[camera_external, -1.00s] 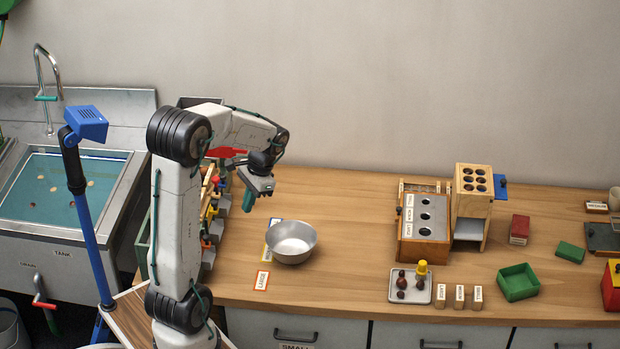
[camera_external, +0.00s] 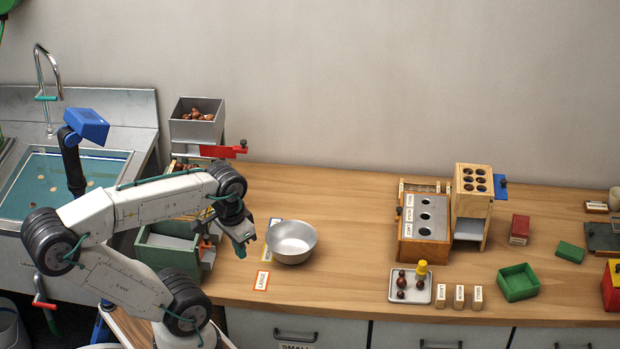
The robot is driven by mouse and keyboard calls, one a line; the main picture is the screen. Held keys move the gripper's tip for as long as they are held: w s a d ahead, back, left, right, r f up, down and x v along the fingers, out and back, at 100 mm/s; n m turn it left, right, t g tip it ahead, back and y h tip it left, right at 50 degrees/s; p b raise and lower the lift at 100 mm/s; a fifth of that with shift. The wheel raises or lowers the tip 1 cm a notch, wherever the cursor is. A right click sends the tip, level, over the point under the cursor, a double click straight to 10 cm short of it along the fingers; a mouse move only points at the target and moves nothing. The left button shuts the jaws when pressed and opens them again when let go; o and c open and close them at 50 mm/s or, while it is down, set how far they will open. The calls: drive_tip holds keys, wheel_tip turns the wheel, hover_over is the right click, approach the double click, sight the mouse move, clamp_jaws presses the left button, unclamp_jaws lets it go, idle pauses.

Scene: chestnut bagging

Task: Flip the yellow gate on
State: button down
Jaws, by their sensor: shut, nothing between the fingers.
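The yellow gate cannot be made out now; my forearm and wrist cover the middle of the chute stand where it sits. A red gate (camera_external: 224,151) sticks out to the right below the grey hopper (camera_external: 196,130) at the top of that stand. My gripper (camera_external: 241,250) points down, its teal fingers shut and empty. It hangs to the right of the stand's lower part, just left of the metal bowl in the picture.
The metal bowl (camera_external: 291,241) stands close to the right of my gripper, with the LARGE card (camera_external: 262,280) in front. A green bin (camera_external: 168,252) is at the stand's foot. The worktop between the bowl and the wooden grader (camera_external: 425,225) is clear.

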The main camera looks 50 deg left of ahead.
drive_tip(key=w+a+f+n+g, duration=0.15)
drive_tip(key=w+a+f, duration=0.4)
drive_tip(key=a, duration=0.75)
drive_tip(key=w+a+f+n+g+h, duration=0.1)
drive_tip(key=w+a+f+g, duration=0.1)
drive_tip(key=w+a, duration=0.95)
drive_tip(key=w+a+f+n+g, duration=0.1)
drive_tip(key=w+a+f+g, duration=0.3)
drive_tip(key=a, duration=1.2)
wheel_tip(320, 180, down, 8)
drive_tip(key=s+d+t, duration=0.1)
drive_tip(key=s, duration=0.1)
drive_tip(key=shift+s+d+t, duration=0.15)
drive_tip(key=shift+s+t, duration=0.2)
drive_tip(key=shift+r, duration=0.15)
drive_tip(key=shift+s+r, duration=0.2)
drive_tip(key=shift+r, duration=0.65)
